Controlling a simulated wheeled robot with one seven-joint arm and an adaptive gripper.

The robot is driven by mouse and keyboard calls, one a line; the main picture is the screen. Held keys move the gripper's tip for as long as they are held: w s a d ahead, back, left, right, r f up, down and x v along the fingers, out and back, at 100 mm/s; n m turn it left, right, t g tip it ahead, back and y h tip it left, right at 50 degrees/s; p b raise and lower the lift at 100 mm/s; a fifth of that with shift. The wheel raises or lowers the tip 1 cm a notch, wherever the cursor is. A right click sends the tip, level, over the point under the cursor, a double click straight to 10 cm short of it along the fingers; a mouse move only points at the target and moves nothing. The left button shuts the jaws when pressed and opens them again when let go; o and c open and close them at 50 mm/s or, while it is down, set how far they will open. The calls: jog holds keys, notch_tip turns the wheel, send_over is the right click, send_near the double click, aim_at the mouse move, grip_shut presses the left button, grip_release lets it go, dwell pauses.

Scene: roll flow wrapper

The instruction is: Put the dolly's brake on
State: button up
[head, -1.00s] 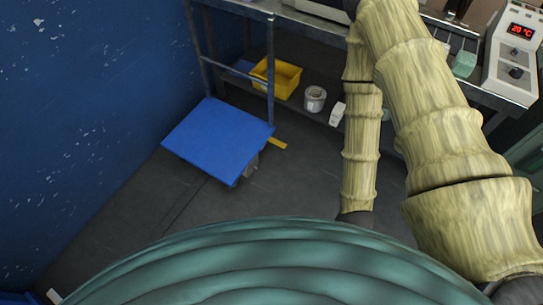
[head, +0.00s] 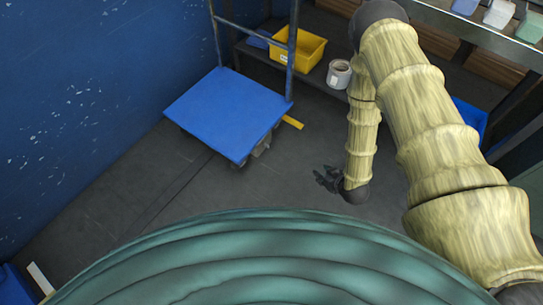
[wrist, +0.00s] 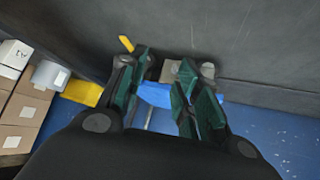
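The dolly (head: 225,112) has a flat blue deck and a grey tube handle (head: 292,40), and stands on the floor near the blue wall. A short yellow bar (head: 292,121) sticks out low at its right side; I cannot tell whether it is the brake pedal. My gripper (head: 327,178) is right of and nearer than the dolly, apart from it. In the wrist view my gripper (wrist: 166,72) has its fingers apart with nothing held between them. The blue deck (wrist: 155,95) shows beyond the fingers, and the yellow bar (wrist: 127,43) is past the left finger.
A shelf unit behind the dolly holds a yellow bin (head: 300,48) and a white roll (head: 339,74). Cardboard boxes (wrist: 18,110) show at left in the wrist view. A blue wall (head: 90,90) stands left. Dark floor (head: 220,185) in front of the dolly is clear.

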jog(key=w+a+f+n+t+y+b, duration=0.3)
jog(key=w+a+f+n+y+b, duration=0.15)
jog(key=w+f+b, duration=0.7)
jog(key=n+y+b, duration=0.7)
jog(key=b, duration=0.4)
send_near(269, 147)
jog(key=shift+m, duration=0.25)
jog(key=shift+b+x, duration=2.45)
jog(key=shift+x, duration=1.75)
grip_shut()
